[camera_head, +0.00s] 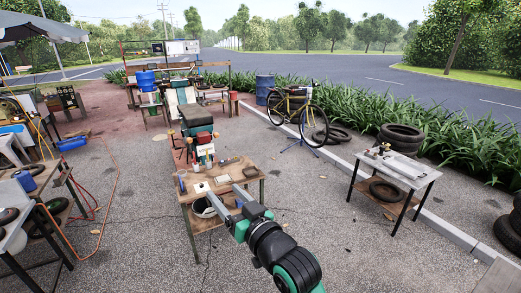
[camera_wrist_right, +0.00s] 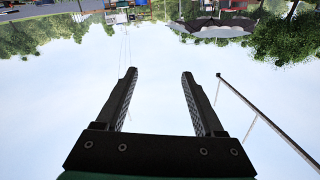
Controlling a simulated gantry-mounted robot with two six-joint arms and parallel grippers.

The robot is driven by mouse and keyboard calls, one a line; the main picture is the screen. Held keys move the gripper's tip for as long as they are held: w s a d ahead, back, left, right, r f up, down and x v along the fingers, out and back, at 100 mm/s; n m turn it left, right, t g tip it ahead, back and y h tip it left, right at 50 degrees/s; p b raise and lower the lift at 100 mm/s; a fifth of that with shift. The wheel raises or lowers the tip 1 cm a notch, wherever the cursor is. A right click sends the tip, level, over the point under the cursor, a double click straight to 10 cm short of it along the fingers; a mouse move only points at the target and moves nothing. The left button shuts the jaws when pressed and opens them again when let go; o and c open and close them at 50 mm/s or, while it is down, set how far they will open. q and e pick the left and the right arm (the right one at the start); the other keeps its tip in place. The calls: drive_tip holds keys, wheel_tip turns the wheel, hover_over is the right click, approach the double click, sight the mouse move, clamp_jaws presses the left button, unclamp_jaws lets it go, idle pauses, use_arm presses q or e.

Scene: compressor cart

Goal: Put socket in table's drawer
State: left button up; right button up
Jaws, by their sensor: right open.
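The wooden work table (camera_head: 255,190) stands in the middle of the head view, with several small items on its top. My right gripper (camera_head: 223,193) is in front of the table's near edge in that view and covers part of it. In the right wrist view, the right gripper (camera_wrist_right: 158,76) is open, with nothing between its fingers and mostly sky behind them. I cannot pick out the socket among the small items. No drawer can be clearly made out. My left gripper is not in view.
A bicycle (camera_head: 300,110) on a stand and stacked tires (camera_head: 400,138) are behind. A red hose (camera_head: 105,215) lies on the left. Open pavement separates the two tables.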

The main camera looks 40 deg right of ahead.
drive_tip(key=s+a+r+n+t+y, duration=0.1)
drive_tip(key=s+a+r+t, duration=0.2)
drive_tip(key=s+r, duration=0.7)
drive_tip(key=s+a+r+n+t+y, duration=0.2)
drive_tip(key=s+a+r+t, duration=0.2)
drive_tip(key=s+r, duration=0.6)
wheel_tip(320, 180, up, 7)
drive_tip(key=shift+a+r+n+t+y, duration=0.2)
drive_tip(key=shift+n+t+y, duration=0.1)
drive_tip(key=shift+t, duration=0.9)
